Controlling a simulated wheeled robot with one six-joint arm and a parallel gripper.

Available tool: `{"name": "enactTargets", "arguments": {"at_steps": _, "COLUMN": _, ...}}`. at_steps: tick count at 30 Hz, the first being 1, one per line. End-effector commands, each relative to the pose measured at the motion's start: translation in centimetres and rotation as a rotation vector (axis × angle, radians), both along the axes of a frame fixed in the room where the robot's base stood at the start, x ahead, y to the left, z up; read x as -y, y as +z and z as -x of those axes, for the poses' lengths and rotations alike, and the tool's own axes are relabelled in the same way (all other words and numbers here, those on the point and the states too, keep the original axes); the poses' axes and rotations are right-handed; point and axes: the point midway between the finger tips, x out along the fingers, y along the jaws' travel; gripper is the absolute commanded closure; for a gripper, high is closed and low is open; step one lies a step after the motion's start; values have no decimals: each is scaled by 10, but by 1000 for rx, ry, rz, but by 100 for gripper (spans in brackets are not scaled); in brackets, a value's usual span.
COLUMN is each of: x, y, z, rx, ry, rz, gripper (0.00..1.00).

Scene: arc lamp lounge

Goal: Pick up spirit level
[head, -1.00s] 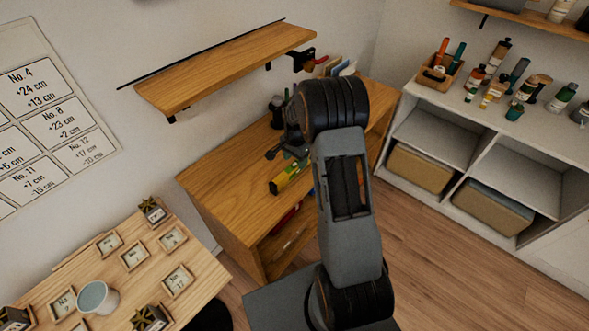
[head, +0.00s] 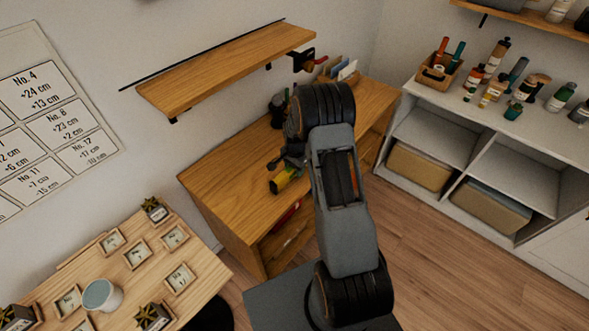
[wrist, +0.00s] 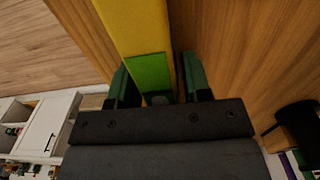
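The spirit level is a yellow bar (wrist: 140,25) with a bright green patch, seen close up in the wrist view. It runs from the top edge down between the two dark green fingers of my gripper (wrist: 155,75). The fingers flank it closely on both sides; I cannot tell whether both touch it. In the head view, one end of the level (head: 284,180) shows over the wooden desk; my arm hides the rest. My gripper (head: 290,158) is small and mostly hidden there, so contact and height above the desk are unclear.
The wooden desk (head: 225,180) has a dark cup (head: 277,110) and a card holder (head: 343,75) towards the back. A wall shelf (head: 225,68) hangs above it. A table with small frames (head: 200,262) stands front left; a white shelf unit (head: 480,135) with bottles stands right.

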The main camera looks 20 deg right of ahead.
Motion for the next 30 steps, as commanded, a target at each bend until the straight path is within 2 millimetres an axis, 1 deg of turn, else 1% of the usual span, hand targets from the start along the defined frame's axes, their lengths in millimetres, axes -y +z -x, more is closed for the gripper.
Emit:
{"name": "enactTargets", "arguments": {"at_steps": 1, "x": 0, "y": 0, "z": 0, "rx": 0, "ry": 0, "rz": 0, "gripper": 61}}
{"name": "enactTargets", "arguments": {"at_steps": 2, "x": 0, "y": 0, "z": 0, "rx": 0, "ry": 0, "rz": 0, "gripper": 63}}
{"name": "enactTargets", "arguments": {"at_steps": 13, "x": 0, "y": 0, "z": 0, "rx": 0, "ry": 0, "rz": 0, "gripper": 99}}
{"name": "enactTargets", "arguments": {"at_steps": 14, "x": 0, "y": 0, "z": 0, "rx": 0, "ry": 0, "rz": 0, "gripper": 100}}
{"name": "enactTargets", "arguments": {"at_steps": 23, "x": 0, "y": 3, "z": 0, "rx": 1, "ry": 0, "rz": 0, "gripper": 100}}
{"name": "enactTargets", "arguments": {"at_steps": 26, "x": 0, "y": 8, "z": -1, "rx": 3, "ry": 0, "rz": 1, "gripper": 100}}
{"name": "enactTargets", "arguments": {"at_steps": 29, "x": 0, "y": 20, "z": -1, "rx": 5, "ry": 0, "rz": 1, "gripper": 100}}
{"name": "enactTargets", "arguments": {"at_steps": 30, "x": 0, "y": 26, "z": -1, "rx": 6, "ry": 0, "rz": 2, "gripper": 100}}
